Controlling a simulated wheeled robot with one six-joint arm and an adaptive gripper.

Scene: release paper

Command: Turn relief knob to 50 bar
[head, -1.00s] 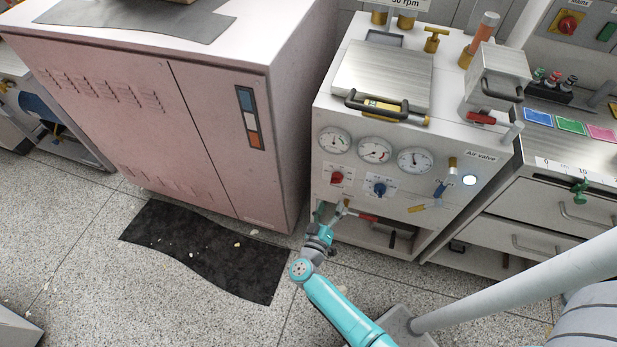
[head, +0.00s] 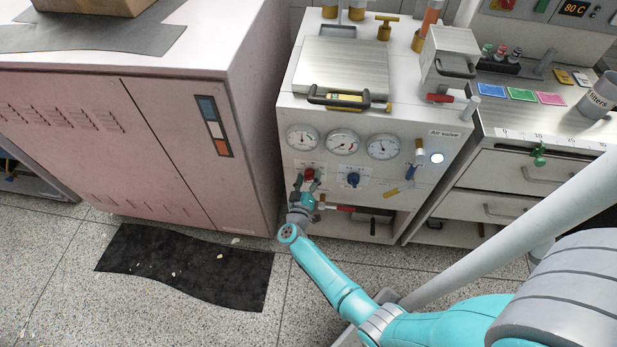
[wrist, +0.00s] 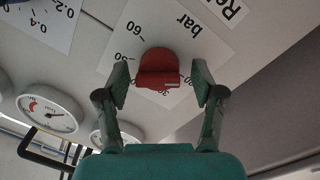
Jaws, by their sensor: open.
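The red relief knob (wrist: 158,68) sits on a white plate marked "bar" (wrist: 140,28) with numbers such as 60, 50 and 30 around it. The wrist view shows this panel upside down. My gripper (wrist: 158,84) is open, with one finger on each side of the red knob and a visible gap to each. In the head view the red knob (head: 309,174) is on the front panel at the left, below the gauges, with my gripper (head: 307,187) just in front of it. The knob's exact reading is hard to tell.
A blue knob (head: 352,180) is close to the right of the red one. Three gauges (head: 343,142) sit above. A red-handled lever (head: 340,207) sticks out below. The pink cabinet (head: 150,150) stands at the left, with a dark mat (head: 185,265) on the floor.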

